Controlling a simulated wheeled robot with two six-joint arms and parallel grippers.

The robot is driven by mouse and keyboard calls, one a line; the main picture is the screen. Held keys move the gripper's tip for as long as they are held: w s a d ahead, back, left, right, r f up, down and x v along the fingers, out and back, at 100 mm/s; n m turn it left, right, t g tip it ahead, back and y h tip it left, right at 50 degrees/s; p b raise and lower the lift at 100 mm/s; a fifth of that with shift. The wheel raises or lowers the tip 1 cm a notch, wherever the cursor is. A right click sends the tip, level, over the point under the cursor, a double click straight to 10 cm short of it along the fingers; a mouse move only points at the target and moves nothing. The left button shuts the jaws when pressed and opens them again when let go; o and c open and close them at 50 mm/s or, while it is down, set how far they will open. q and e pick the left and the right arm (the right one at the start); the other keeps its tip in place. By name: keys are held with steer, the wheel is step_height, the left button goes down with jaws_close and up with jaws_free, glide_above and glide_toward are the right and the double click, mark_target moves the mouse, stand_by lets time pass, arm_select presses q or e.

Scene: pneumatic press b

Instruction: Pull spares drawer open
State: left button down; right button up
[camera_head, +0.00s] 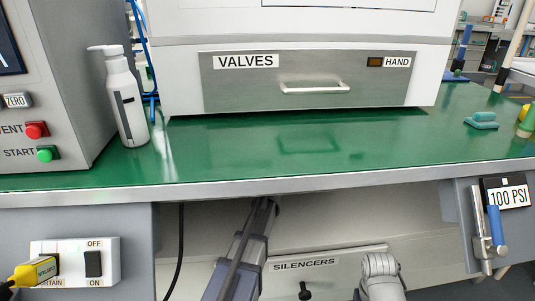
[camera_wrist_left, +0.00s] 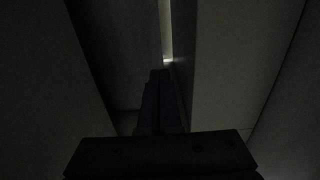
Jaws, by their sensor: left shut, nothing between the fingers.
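No drawer labelled spares can be read in the head view. A drawer front labelled SILENCERS (camera_head: 345,257), with a dark knob (camera_head: 305,291), shows under the bench, partly cut off by the frame's bottom edge. My left arm reaches up beside it, under the bench edge, and the gripper end is hidden there. In the left wrist view my left gripper (camera_wrist_left: 158,78) is shut and empty, in a dark space between flat panels. A pale panel (camera_wrist_left: 220,65) stands close on its right. Whether it touches anything is too dark to tell. My right gripper is out of view.
The green bench top (camera_head: 300,150) overhangs with a metal front edge. Above it is a closed VALVES drawer (camera_head: 240,90). A switch box (camera_head: 75,262) is at lower left, a blue-handled valve (camera_head: 495,225) at right. A black cable (camera_head: 178,250) hangs under the bench.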

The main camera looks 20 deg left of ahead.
arm_select(q)
steer(key=x, duration=0.6)
steer(key=shift+w+a, duration=0.2)
steer(key=shift+w, duration=0.05)
steer(key=shift+w, duration=0.1)
steer(key=x, duration=1.8)
steer(key=shift+w+a, duration=0.25)
steer(key=shift+a, duration=0.05)
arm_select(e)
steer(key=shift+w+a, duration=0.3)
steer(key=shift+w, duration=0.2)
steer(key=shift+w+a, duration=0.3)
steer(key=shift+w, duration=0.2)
arm_select(q)
steer(key=v, duration=1.4)
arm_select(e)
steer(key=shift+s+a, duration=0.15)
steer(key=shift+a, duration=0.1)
